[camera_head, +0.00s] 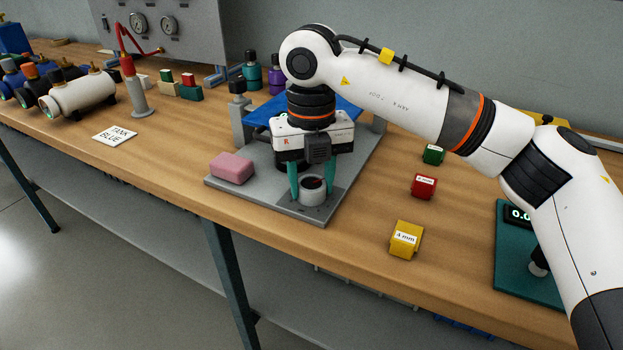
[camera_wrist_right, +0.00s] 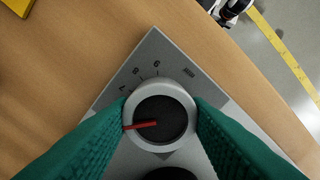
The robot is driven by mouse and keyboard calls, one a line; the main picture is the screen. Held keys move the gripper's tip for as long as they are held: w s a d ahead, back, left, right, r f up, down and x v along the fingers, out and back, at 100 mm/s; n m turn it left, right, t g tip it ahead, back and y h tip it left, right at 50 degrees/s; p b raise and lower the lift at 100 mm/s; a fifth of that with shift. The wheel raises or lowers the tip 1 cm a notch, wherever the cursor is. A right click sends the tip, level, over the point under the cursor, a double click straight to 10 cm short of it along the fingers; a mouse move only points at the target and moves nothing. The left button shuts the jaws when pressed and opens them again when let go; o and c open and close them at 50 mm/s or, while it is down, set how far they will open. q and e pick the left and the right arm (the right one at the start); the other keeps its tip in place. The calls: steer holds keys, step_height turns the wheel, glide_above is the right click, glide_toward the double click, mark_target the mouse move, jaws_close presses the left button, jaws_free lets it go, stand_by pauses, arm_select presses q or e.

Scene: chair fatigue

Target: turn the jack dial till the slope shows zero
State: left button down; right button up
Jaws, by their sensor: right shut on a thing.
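The jack dial (camera_head: 313,190) is a grey round knob with a dark top near the front corner of a grey base plate (camera_head: 292,207). In the right wrist view the dial (camera_wrist_right: 160,113) has a red pointer line aimed left. Printed numbers show on the plate (camera_wrist_right: 148,60) beyond it. My right gripper (camera_head: 311,186) points down with its teal fingers around the dial, one on each side, shut on it. A display (camera_head: 517,214) on a teal board at the right edge is partly hidden by my right arm; its reading is cut off. My left gripper is not in view.
A pink block (camera_head: 232,168) sits on the plate's left side. Green (camera_head: 433,154), red (camera_head: 424,186) and yellow (camera_head: 406,239) labelled blocks lie to the right on the wooden bench. Tanks (camera_head: 80,95) and a "TANK BLUE" card (camera_head: 115,135) are at the left.

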mark_target(311, 183)
steer(key=shift+m, duration=0.5)
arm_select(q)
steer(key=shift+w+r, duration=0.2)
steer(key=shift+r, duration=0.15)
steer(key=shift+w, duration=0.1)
arm_select(e)
steer(key=o, duration=0.7)
steer(key=shift+r, duration=0.3)
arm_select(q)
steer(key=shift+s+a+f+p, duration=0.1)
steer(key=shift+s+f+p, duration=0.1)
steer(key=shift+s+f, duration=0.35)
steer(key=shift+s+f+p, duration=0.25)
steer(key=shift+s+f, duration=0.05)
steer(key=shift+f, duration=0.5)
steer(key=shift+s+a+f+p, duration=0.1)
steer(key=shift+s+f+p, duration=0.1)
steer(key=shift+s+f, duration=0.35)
arm_select(e)
step_height(311, 183, up, 12)
steer(key=shift+f, duration=0.25)
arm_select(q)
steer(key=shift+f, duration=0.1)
